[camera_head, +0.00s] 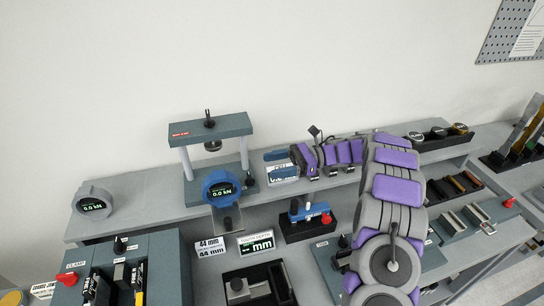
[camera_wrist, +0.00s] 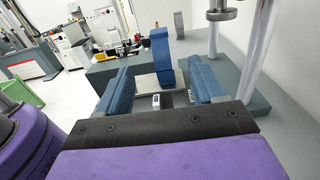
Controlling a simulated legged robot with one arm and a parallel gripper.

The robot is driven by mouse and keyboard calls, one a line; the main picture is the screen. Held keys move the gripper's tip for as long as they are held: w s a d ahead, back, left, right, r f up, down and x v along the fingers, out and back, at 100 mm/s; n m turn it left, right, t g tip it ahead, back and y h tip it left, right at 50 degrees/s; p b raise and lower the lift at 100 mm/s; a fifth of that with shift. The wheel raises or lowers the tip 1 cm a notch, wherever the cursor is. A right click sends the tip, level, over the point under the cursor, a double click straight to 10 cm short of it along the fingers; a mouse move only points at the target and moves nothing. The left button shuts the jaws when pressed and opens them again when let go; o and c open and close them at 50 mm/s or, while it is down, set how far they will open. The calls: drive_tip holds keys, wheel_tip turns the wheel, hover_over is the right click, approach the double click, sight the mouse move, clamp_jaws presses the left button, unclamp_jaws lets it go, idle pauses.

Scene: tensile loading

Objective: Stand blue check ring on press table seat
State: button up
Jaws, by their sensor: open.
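The blue check ring (camera_head: 221,188) with a dark "0.0 kN" display stands upright in front of the press frame (camera_head: 208,128). In the wrist view the ring (camera_wrist: 162,58) shows nearly edge-on, in the gap between my fingers and apparently beyond their tips. My gripper (camera_head: 268,162) is open and empty, to the right of the ring in the head view. Its two blue fingers also show in the wrist view (camera_wrist: 163,84). The press has two light columns and an upper platen (camera_head: 212,146). The press table seat is largely hidden behind the ring in the head view.
A grey ring (camera_head: 92,202) stands at the shelf's left. Signs marked "44 mm" (camera_head: 209,246) and "mm" (camera_head: 256,243) stand in front. A dark tray with a blue tool (camera_head: 308,212) is right of them. The press column (camera_wrist: 214,35) rises close to my right finger.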

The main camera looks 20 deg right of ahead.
drive_tip(key=shift+d+p, duration=0.5)
drive_tip(key=shift+p, duration=0.65)
